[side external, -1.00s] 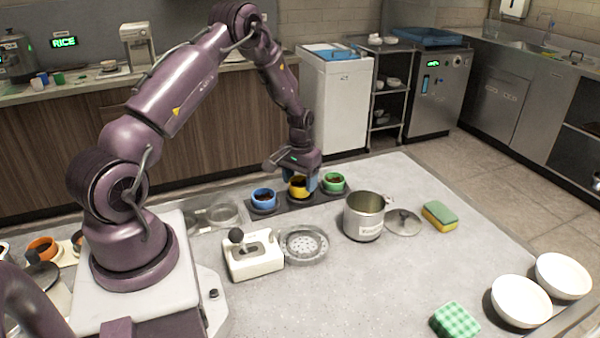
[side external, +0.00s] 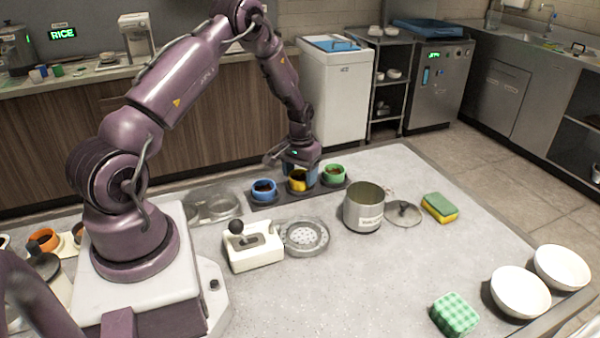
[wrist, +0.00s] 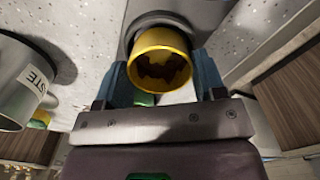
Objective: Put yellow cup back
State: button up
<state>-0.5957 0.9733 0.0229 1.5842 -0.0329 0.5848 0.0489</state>
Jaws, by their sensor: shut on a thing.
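The yellow cup (side external: 299,182) is in the middle of the dark tray (side external: 284,199), between the blue cup (side external: 263,194) and the green cup (side external: 334,178). It looks upright, with dark sauce inside. My gripper (side external: 302,170) points down from above with its blue fingers on either side of the yellow cup. In the wrist view the yellow cup (wrist: 160,42) sits between the two fingers, shut on it, in front of a round grey well rim (wrist: 136,22). I cannot tell whether its base is fully seated in the well.
A steel pot (side external: 363,212) stands to the right of the tray, with a lid (side external: 403,214) and a sponge (side external: 439,207) beyond it. A round strainer (side external: 304,236) and a white lever device (side external: 252,248) lie in front. The front middle counter is clear.

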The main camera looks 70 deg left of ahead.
jog(key=shift+f, duration=0.35)
jog(key=o, duration=1)
notch_tip(320, 180, up, 8)
dwell(0.4)
